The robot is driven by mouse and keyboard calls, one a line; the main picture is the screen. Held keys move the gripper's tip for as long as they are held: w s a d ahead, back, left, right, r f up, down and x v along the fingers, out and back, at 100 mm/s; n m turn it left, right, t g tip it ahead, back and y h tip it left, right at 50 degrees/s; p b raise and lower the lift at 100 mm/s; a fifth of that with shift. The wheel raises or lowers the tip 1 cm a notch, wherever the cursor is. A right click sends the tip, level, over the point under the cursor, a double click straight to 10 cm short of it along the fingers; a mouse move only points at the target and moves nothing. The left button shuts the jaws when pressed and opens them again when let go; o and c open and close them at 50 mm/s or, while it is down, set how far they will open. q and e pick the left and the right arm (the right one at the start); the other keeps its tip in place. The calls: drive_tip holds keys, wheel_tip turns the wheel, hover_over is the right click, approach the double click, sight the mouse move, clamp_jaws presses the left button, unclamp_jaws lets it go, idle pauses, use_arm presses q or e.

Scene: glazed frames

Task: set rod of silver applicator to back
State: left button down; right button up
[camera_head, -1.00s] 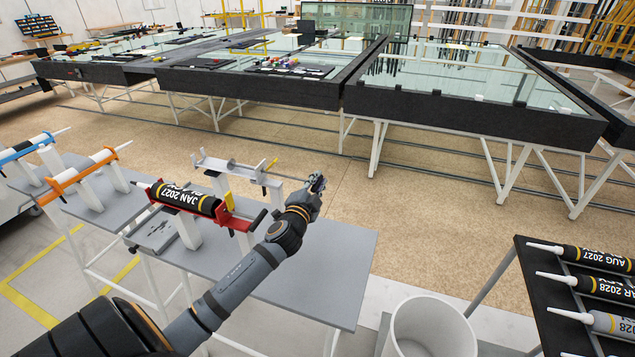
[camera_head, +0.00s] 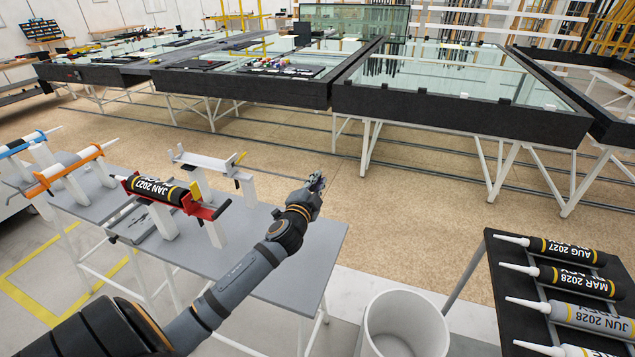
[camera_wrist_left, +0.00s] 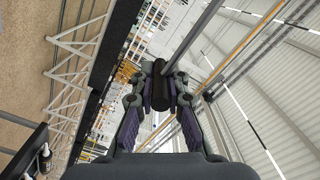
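The silver applicator (camera_head: 208,163) lies on white supports on the grey bench, behind the red applicator (camera_head: 190,205). Its thin rod (camera_head: 275,172) sticks out to the right, toward my left gripper (camera_head: 317,182). In the left wrist view, the fingers of my left gripper (camera_wrist_left: 160,88) are closed from both sides on a dark cylindrical rod end (camera_wrist_left: 160,92). A grey bar runs up and right from there. The gripper hangs beyond the bench's far right corner. My right gripper is not in view.
The red applicator holds a black JAN 2027 cartridge. Orange (camera_head: 72,170) and blue (camera_head: 25,145) applicators stand farther left. A white bin (camera_head: 405,325) and a rack of cartridges (camera_head: 565,290) stand at the right. Glass-topped tables (camera_head: 450,100) stand behind open floor.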

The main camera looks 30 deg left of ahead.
use_arm(q)
drive_tip(key=shift+d, duration=0.15)
drive_tip(key=c, duration=1.7)
unclamp_jaws()
drive_tip(key=shift+s+a+f, duration=0.1)
drive_tip(key=shift+a+f, duration=0.05)
drive_tip(key=shift+a, duration=0.2)
drive_tip(key=shift+o, duration=1.2)
drive_tip(key=shift+d, duration=0.1)
drive_tip(key=shift+o, duration=0.8)
drive_tip(key=v, duration=1.1)
drive_tip(key=shift+s, duration=0.4)
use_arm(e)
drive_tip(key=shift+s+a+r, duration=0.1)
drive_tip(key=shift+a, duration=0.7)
